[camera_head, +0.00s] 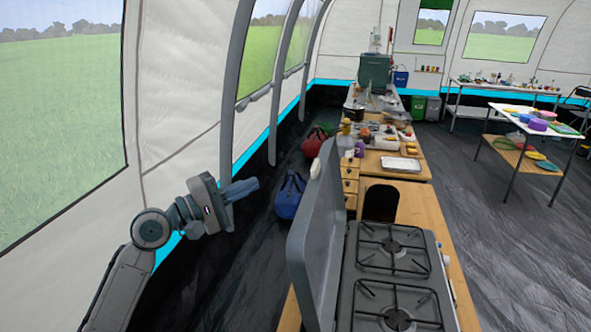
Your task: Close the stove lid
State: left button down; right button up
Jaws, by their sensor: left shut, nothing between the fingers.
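The stove (398,283) stands on a wooden counter at the lower middle right, with two black burner grates on its top. Its grey lid (313,240) is open and stands nearly upright along the stove's left edge. My left gripper (243,189) is in the air left of the lid, apart from it. Its fingers are shut, point to the right and hold nothing. My right gripper is not in view.
A blue bag (289,196) and a red bag (314,143) lie on the floor left of the counters. Farther counters (373,166) carry a tray (400,164) and several small items. A white table (538,127) stands at right. The dark floor right of the stove is clear. The tent wall is close on the left.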

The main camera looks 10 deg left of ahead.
aim_at(313, 165)
pick_arm(q)
jog(key=w+d+p, duration=0.1)
jog(key=d, duration=0.2)
jog(key=w+d+r+p, duration=0.1)
jog(key=w+d+p, duration=0.1)
jog(key=d, duration=0.1)
jog(key=w+d+p, duration=0.2)
jog(key=d, duration=0.1)
jog(key=shift+w+d+r, duration=0.2)
jog(key=shift+w+r, duration=0.05)
jog(key=shift+r, duration=0.15)
jog(key=shift+w, duration=0.1)
